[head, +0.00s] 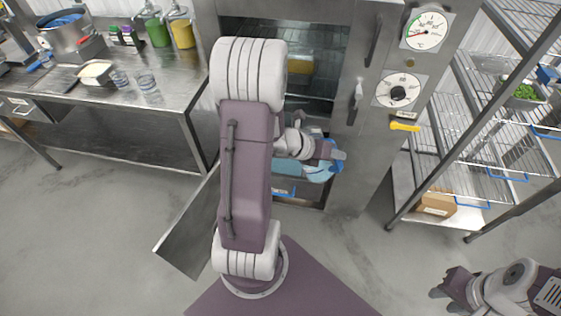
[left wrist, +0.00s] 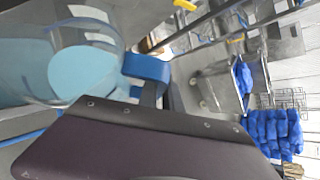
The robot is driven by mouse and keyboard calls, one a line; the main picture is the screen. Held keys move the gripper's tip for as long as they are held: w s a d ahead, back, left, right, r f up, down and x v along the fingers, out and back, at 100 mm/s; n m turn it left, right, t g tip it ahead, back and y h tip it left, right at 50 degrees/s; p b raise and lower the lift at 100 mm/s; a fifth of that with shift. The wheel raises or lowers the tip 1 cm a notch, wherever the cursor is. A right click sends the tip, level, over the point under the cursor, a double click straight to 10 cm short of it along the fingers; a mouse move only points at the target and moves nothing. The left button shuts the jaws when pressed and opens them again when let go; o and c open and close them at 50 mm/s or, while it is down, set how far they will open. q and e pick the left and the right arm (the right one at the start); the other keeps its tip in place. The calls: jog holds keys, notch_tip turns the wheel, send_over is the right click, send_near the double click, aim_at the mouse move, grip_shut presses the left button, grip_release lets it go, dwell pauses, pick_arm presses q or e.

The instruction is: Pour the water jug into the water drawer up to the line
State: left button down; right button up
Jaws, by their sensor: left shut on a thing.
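The clear water jug (head: 318,174) holds light blue water and is over the water drawer at the foot of the steel cabinet. It also shows in the left wrist view (left wrist: 88,68), with a blue handle (left wrist: 148,68). My left gripper (head: 338,155) is shut on the jug; its fingertips are partly hidden. The water drawer (head: 300,204) is pulled out and mostly covered by my left arm and the jug. Its line and water level cannot be made out. I cannot tell whether water is flowing. My right gripper (head: 446,290) is at the lower right, away from the jug.
The steel cabinet (head: 350,185) carries a dial, a knob and a yellow lever (head: 405,126). A wire rack (head: 480,140) stands at the right, with a cardboard box (head: 436,204) low down. A steel counter (head: 120,110) with jars and glasses is at the left. Open floor lies in front.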

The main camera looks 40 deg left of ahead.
aim_at(342, 168)
pick_arm(q)
jog(key=d+f+y+b, duration=0.1)
jog(key=b, duration=0.1)
jog(key=d+f+m+b, duration=0.1)
jog(key=d+b, duration=0.1)
jog(key=shift+f+y, duration=0.1)
jog(key=shift+y, duration=0.3)
jog(key=f+y+b, duration=0.1)
jog(key=b, duration=0.2)
jog(key=d+f+m+y+b, duration=0.1)
jog(key=b, duration=0.2)
jog(key=d+f+y+b, duration=0.1)
jog(key=b, duration=0.3)
jog(key=shift+w+f+m+g, duration=0.1)
jog(key=shift+f+m+g, duration=0.2)
jog(key=shift+m, duration=0.1)
